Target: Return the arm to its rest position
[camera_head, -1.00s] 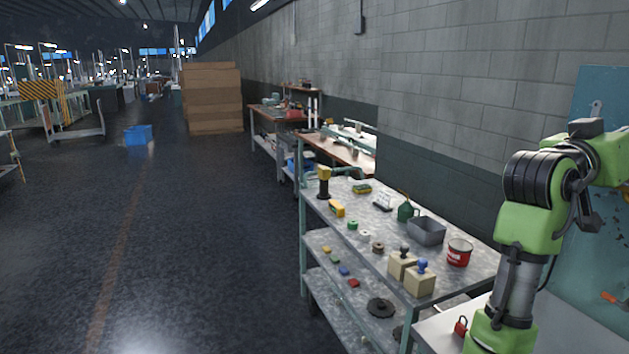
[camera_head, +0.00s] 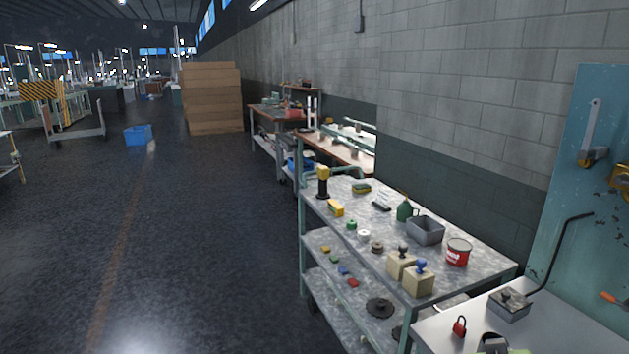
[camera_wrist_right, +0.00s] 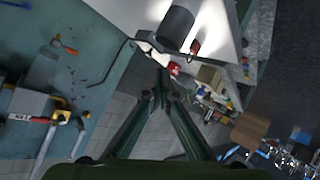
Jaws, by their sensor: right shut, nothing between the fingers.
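My right gripper (camera_wrist_right: 166,96) shows in the right wrist view, its dark green fingers meeting at the tips with nothing between them. It hangs clear in front of the grey wall and floor, apart from the benches. In the head view only a small green and black piece, which looks like part of my right arm, shows at the bottom edge near the white bench. The rest of that arm is out of the head view. My left gripper is in neither view.
The white bench (camera_head: 548,338) with a red padlock (camera_head: 459,326) and a grey metal box (camera_head: 509,304) stands at right, below a teal tool board (camera_head: 578,180). A grey shelf bench (camera_head: 345,215) stands beside it.

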